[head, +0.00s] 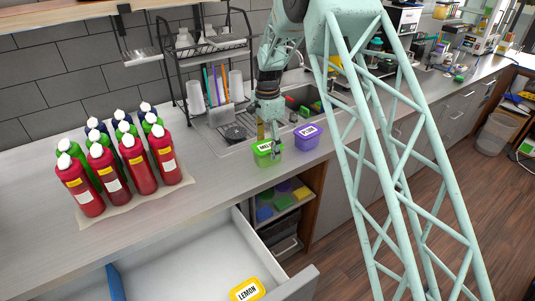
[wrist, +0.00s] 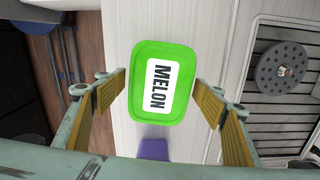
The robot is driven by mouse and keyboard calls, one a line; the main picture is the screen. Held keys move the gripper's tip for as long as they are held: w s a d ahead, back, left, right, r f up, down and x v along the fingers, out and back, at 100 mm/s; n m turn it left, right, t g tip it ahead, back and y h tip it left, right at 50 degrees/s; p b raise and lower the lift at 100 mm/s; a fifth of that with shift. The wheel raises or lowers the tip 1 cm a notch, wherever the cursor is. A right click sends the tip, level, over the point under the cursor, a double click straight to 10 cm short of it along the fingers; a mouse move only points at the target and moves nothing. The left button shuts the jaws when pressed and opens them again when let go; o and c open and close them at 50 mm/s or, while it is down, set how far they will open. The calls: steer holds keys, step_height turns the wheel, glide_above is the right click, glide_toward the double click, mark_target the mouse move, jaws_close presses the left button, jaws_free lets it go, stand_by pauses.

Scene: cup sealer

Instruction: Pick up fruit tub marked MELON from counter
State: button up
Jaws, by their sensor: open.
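The green tub marked MELON (head: 265,155) stands upright on the counter in front of the sink in the head view. In the wrist view the MELON tub (wrist: 180,82) is seen from above, with its white label readable. My gripper (head: 268,128) points down just above the tub. In the wrist view my gripper (wrist: 165,100) is open, with one yellow-padded finger to each side of the tub. Gaps show between the pads and the lid, so I see no contact there.
A purple tub (head: 307,137) stands close on the right. Several red, green and dark bottles (head: 138,165) stand on a mat at the left. Below, an open drawer (head: 190,262) holds a yellow LEMON tub (head: 247,290). A dish rack (head: 212,85) stands behind. The counter left of the tub is clear.

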stand_by(0.5)
steer(key=c, duration=1.1)
steer(key=shift+o, duration=0.2)
steer(key=shift+r, duration=0.2)
steer(key=shift+r, duration=1.65)
steer(key=s+a+r+b, duration=0.1)
steer(key=s, duration=1.4)
steer(key=shift+s+a+r, duration=0.15)
steer(key=shift+s+a, duration=0.2)
steer(key=shift+s, duration=0.05)
